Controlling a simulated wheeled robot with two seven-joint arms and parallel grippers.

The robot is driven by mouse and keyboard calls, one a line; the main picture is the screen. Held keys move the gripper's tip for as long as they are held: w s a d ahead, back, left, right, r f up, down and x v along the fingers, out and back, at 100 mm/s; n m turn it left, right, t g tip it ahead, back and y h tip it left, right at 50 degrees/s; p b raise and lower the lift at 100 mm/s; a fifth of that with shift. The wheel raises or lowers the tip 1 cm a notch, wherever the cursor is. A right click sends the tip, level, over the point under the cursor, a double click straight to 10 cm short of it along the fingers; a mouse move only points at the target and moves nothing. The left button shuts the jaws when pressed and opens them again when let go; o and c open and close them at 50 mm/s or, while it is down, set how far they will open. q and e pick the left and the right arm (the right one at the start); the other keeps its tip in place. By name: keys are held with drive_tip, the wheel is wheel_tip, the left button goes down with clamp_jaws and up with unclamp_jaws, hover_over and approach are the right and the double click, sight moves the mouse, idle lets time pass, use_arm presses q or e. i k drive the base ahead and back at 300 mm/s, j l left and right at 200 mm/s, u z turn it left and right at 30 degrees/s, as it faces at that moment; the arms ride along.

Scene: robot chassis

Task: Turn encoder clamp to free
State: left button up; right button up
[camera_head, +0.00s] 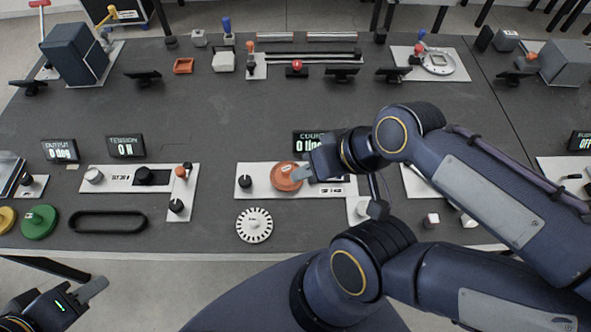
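The encoder station is a white plate (260,190) in the middle of the table's near part, with an orange disc (286,177) and a black knob (245,181) on it. A display (308,141) behind it begins with "COUN" and is partly covered. I cannot tell which part is the clamp. My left gripper (92,290) is off the table's near edge at lower left, away from the station.
A white slotted disc (254,225) lies in front of the station. A tension plate (120,177) with knobs, a black belt loop (108,221) and a green disc (39,222) are to the left. White cubes (431,220) lie at right near my arm. The table's middle is clear.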

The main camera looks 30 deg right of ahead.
sight(361, 207)
drive_tip(key=z, duration=1.95)
drive_tip(key=k+l+u, duration=0.1)
drive_tip(key=l+u, duration=0.15)
drive_tip(key=u, duration=0.15)
drive_tip(key=k+l+u, duration=0.1)
drive_tip(key=u, duration=0.35)
drive_tip(key=k+l, duration=0.05)
drive_tip(key=l, duration=0.05)
